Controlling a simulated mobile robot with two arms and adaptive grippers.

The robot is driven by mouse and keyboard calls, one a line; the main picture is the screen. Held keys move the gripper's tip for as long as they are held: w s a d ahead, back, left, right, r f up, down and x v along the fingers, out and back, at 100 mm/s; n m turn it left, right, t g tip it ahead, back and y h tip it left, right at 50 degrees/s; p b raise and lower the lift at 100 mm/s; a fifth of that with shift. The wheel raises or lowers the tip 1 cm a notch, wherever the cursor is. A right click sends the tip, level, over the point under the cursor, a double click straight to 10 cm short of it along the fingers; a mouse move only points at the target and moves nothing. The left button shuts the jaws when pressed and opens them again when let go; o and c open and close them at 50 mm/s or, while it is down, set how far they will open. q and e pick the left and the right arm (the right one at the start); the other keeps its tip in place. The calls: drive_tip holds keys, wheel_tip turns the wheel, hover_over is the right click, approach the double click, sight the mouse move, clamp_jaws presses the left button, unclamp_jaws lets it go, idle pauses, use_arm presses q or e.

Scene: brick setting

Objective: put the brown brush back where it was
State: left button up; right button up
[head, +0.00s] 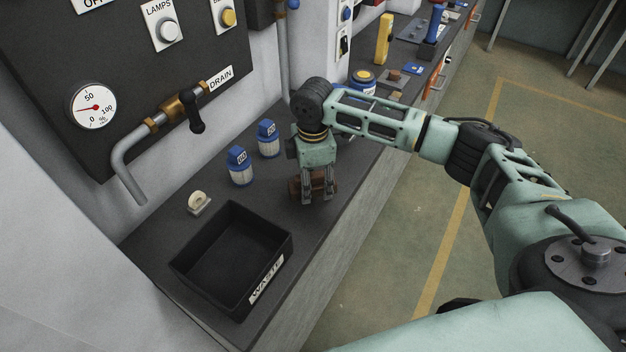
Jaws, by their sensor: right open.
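The brown brush (295,188) is on the dark bench top, mostly hidden behind the fingers of my right gripper. Its brown parts show to the left of the fingers and between them. My right gripper (318,198) points down at it from above, with its jaws open around or just in front of it; I cannot tell which. Whether the fingers touch the brush cannot be seen. My left gripper is not in view.
A black WASTE bin (212,295) stands at the front of the bench (318,235). Two blue-capped jars (240,168) (268,140) and a small cream tape roll (198,203) stand near the wall. A drain pipe (125,165) hangs above. More items lie farther along the bench.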

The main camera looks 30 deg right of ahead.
sight(313, 174)
drive_tip(key=shift+r, duration=0.1)
wheel_tip(313, 174, up, 12)
drive_tip(key=shift+r+b, duration=0.1)
drive_tip(key=shift+b, duration=0.9)
